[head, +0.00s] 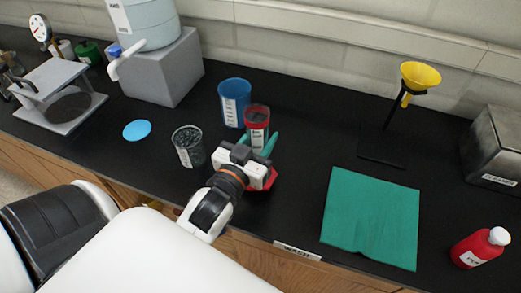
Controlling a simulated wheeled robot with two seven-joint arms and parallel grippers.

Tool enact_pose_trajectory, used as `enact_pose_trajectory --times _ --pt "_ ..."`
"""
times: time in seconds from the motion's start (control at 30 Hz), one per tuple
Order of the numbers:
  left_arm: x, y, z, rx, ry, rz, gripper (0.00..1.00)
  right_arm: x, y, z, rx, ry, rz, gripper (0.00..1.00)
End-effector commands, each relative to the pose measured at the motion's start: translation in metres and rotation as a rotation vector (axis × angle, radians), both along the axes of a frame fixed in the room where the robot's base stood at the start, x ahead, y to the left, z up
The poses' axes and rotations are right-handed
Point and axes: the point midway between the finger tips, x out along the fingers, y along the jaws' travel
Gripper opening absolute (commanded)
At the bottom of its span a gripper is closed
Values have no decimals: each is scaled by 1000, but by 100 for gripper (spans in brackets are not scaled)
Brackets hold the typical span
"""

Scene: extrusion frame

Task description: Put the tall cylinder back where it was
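Three cylindrical containers stand close together on the black bench: a tall blue one (235,100), a red-rimmed one with a white label (257,114), and a dark, speckled one (188,146). I cannot tell for certain which is the tall cylinder. My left gripper (258,141) is at the near side of the red-rimmed container. Its green fingers are spread apart, one to each side of that container's lower part. The right finger looks slightly clear of its wall. The gripper body hides the container's base. My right gripper is not in view.
A green mat (371,218) lies to the right, with a yellow funnel on a stand (420,75) behind it. A red bottle (480,247) and a metal box (495,145) are at far right. A dispenser on a grey block (165,70) and blue disc (137,130) are left.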

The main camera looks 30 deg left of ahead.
Motion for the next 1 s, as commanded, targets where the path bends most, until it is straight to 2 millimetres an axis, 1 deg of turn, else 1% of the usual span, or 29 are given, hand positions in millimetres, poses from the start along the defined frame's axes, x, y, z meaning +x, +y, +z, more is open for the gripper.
enact_pose_trajectory --times 0.03,0.1,0.2,0.3,0.5,0.6,0.63,0.7,0.77,1.0 --pt "0 0 -9 -1 5 1 1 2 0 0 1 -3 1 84" --pt "0 0 -19 0 4 1 1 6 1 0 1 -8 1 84" --pt "0 0 -30 0 3 1 1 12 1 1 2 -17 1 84" --pt "0 0 -33 0 0 -1 1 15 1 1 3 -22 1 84" --pt "0 0 -33 0 0 -1 1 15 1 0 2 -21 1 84" --pt "0 0 -36 0 0 0 1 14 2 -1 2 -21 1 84" --pt "0 0 -37 1 1 0 41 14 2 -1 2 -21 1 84" --pt "0 0 -36 1 1 0 52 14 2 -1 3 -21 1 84" --pt "0 0 -36 1 1 0 61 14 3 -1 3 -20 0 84" --pt "0 0 -36 1 1 0 61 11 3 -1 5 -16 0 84"
